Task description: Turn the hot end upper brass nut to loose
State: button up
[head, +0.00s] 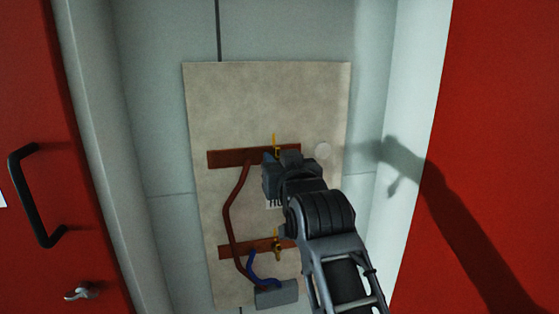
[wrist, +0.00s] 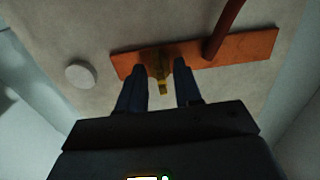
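The upper brass nut (head: 275,143) sits on the upper copper bar (head: 228,158), with a thin yellow tip pointing up. In the wrist view the brass nut (wrist: 161,76) lies between the two dark fingers of my gripper (wrist: 160,68), on the copper bar (wrist: 245,48). The fingers stand apart, with a gap visible on each side of the nut. In the head view my gripper (head: 277,160) covers part of the upper bar, just below the nut's tip. A lower brass nut (head: 277,243) shows on the lower copper bar (head: 237,251).
A dark red cable (head: 228,212) runs between the bars, left of my gripper. A blue cable (head: 252,268) enters a grey block (head: 277,295) at the bottom. A round pale disc (head: 323,150) is right of the upper bar. Red doors (head: 490,120) flank the beige panel (head: 265,95).

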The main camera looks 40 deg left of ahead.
jog(key=shift+c, duration=0.5)
grip_shut()
jog(key=shift+n, duration=0.4)
jog(key=shift+s+a+f+n+b, duration=0.1)
jog(key=shift+n+b, duration=0.1)
jog(key=shift+n, duration=5.6)
jog(key=shift+s+f+n+b, duration=0.1)
jog(key=shift+n+b, duration=0.1)
jog(key=shift+n, duration=5.6)
